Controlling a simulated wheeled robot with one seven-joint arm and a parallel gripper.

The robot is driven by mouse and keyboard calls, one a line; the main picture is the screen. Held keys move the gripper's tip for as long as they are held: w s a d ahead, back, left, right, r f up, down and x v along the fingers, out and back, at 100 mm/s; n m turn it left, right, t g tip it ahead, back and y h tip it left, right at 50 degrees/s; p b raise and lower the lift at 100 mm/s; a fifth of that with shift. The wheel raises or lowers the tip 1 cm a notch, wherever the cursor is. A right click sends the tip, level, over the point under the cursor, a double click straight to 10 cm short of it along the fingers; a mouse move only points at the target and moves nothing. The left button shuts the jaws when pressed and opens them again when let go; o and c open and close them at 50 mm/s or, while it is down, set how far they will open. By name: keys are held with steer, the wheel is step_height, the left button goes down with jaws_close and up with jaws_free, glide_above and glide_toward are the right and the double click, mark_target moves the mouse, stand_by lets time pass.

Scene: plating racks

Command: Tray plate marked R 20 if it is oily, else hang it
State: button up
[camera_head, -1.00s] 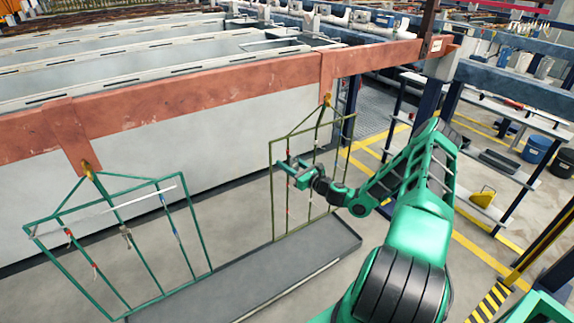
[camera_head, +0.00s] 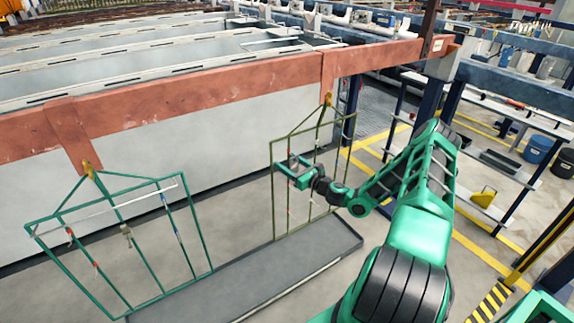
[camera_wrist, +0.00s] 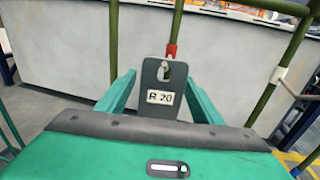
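A dark grey plate (camera_wrist: 162,110) with a white label reading R 20 stands upright in the middle of the wrist view. It has a hole near its top, at a red-tipped hook (camera_wrist: 171,50) of the olive rack (camera_wrist: 266,98). My gripper (camera_wrist: 162,80) has one green finger on each side of the plate; whether they press on its edges I cannot tell. The plate's lower end is hidden by my gripper. I see no clear oil on its face. In the head view my gripper (camera_head: 288,171) is at the right, olive rack (camera_head: 272,185); the plate cannot be made out there.
A green rack (camera_head: 201,235) with red and blue hooks hangs at the left. A long grey tray (camera_head: 225,293) lies under both racks. The copper-coloured rail (camera_head: 200,92) and the pale tank wall (camera_head: 200,150) stand behind them. A yellow-marked walkway (camera_head: 480,255) lies at the right.

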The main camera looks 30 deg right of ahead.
steer(key=v, duration=1.1)
steer(key=s+a+r+n+g+y, duration=0.35)
steer(key=s+a+n+g, duration=0.45)
steer(key=a+n+g, duration=0.75)
steer(key=s+d+r+n+h, duration=0.1)
steer(key=s+r+n+h, duration=0.1)
steer(key=s+r+n, duration=0.2)
steer(key=s+d+r+n+g+h, duration=0.1)
steer(key=s+d+r+n+h, duration=0.1)
steer(key=s+r, duration=0.8)
steer(key=s+d+r+n+g+h, duration=0.1)
steer(key=s+r+n, duration=0.4)
steer(key=s, duration=1.2)
step_height(320, 180, up, 3)
steer(key=shift+d+f+n+h, duration=0.1)
steer(key=shift+d+n+h, duration=0.35)
steer(key=shift+h, duration=0.6)
